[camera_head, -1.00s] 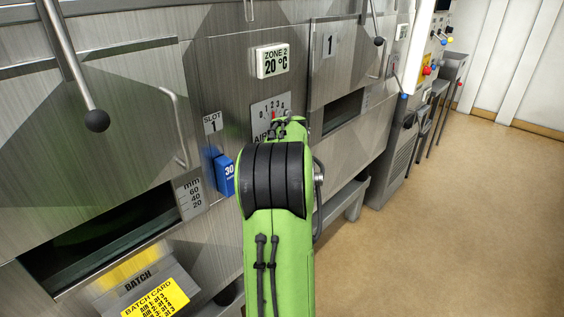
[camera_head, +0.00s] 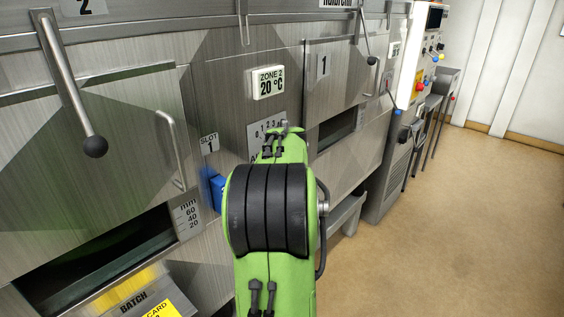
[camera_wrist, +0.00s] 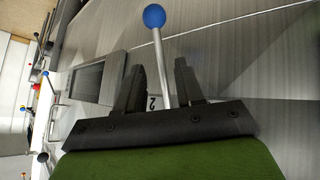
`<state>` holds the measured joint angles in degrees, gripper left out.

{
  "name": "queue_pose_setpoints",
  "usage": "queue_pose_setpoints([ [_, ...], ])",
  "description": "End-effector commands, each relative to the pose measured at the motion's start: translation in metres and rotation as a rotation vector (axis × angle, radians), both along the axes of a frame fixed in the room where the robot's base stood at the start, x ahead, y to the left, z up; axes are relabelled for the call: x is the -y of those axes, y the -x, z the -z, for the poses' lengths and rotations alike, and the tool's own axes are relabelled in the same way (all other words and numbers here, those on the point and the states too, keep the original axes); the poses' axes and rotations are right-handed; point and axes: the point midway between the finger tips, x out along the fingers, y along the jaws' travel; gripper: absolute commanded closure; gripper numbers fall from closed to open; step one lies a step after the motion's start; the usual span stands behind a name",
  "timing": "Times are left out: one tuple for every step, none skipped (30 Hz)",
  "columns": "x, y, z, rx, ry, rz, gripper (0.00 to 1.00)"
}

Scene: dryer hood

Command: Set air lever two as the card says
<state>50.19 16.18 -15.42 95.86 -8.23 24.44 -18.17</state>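In the wrist view, a lever with a blue ball knob (camera_wrist: 154,16) and a thin metal rod rises between the two fingers of my gripper (camera_wrist: 160,82). The fingers are open, with a gap on each side of the rod; I cannot tell how deep the rod sits between them. A plate marked 2 (camera_wrist: 152,100) shows near the rod's foot. In the head view, my green arm covers the gripper, the lever and part of the air scale plate (camera_head: 262,130). The yellow batch card (camera_head: 162,309) is cut off by the bottom edge, its settings out of view.
A Zone 2 display (camera_head: 269,82) reads 20 °C above the scale. A black-knobbed lever (camera_head: 95,146) hangs at the left. A blue block (camera_head: 217,190) sits under the slot 1 label (camera_head: 209,143). The floor (camera_head: 450,230) at the right is clear.

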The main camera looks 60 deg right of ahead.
Motion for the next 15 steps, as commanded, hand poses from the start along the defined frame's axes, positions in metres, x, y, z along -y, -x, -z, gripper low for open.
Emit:
queue_pose_setpoints([
  [-0.009,0.005,-0.015,0.003,0.004,-0.002,0.63],
  [-0.014,0.008,-0.022,0.003,0.003,-0.003,0.63],
  [-0.021,0.012,-0.029,0.003,0.003,-0.003,0.63],
  [-0.026,0.015,-0.036,0.003,0.003,-0.003,0.63],
  [-0.031,0.017,-0.041,0.003,0.003,-0.003,0.63],
  [-0.037,0.021,-0.048,0.003,0.002,-0.002,0.63],
  [-0.04,0.024,-0.052,0.003,0.002,-0.002,0.63],
  [-0.044,0.026,-0.057,0.003,0.002,-0.002,0.63],
  [-0.048,0.028,-0.061,0.001,0.001,-0.002,0.63],
  [-0.05,0.03,-0.064,0.002,0.002,-0.002,0.63],
  [-0.052,0.031,-0.066,0.001,0.002,-0.001,0.63],
  [-0.054,0.033,-0.067,0.0,0.001,-0.001,0.63],
  [-0.055,0.034,-0.068,-0.001,0.0,-0.001,0.63],
  [-0.056,0.034,-0.069,-0.001,0.0,-0.001,0.63],
  [-0.056,0.035,-0.069,-0.001,0.0,0.0,0.63],
])
